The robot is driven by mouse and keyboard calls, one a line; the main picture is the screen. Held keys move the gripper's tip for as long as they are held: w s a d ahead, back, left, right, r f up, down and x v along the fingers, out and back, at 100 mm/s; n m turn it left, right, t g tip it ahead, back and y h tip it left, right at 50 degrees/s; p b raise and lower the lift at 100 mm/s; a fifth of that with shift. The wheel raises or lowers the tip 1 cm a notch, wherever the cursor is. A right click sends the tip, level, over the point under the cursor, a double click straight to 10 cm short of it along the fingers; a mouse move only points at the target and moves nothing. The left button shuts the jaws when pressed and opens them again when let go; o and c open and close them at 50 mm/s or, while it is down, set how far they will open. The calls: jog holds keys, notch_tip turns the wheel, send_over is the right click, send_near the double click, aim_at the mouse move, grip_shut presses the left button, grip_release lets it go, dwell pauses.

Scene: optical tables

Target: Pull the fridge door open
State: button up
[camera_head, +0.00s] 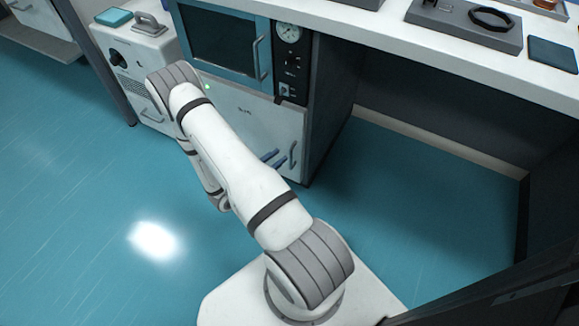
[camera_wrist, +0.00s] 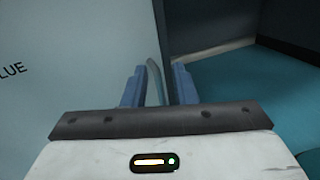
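The fridge door (camera_head: 250,125) is a pale flat panel below a blue-framed oven; it looks shut. Its upright bar handle (camera_head: 293,154) is near the door's right edge. In the wrist view the door (camera_wrist: 85,50) fills the left side, with the letters "LUE" visible. My gripper (camera_head: 276,158) has blue fingers pointing toward the handle, just left of it in the head view. In the wrist view my gripper (camera_wrist: 158,82) is open, and the handle (camera_wrist: 153,78) shows between the two fingers. Whether the fingers touch the handle cannot be told.
The oven (camera_head: 225,38) with a handle and a gauge panel (camera_head: 291,60) sits above the door. A white bench top (camera_head: 400,42) carries trays at the upper right. A white box unit (camera_head: 140,60) stands to the left. The blue floor (camera_head: 420,205) right of the fridge is clear.

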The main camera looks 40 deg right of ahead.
notch_tip(320, 180, down, 7)
jog(key=n+t+b, duration=0.1)
jog(key=n+t, duration=0.1)
jog(key=b, duration=0.3)
send_over(291, 168)
jog(key=shift+w+d+r, duration=0.15)
jog(key=shift+w+r, duration=0.05)
jog(key=shift+w, duration=0.05)
jog(key=shift+c, duration=0.3)
grip_shut()
jog(key=shift+s, duration=0.1)
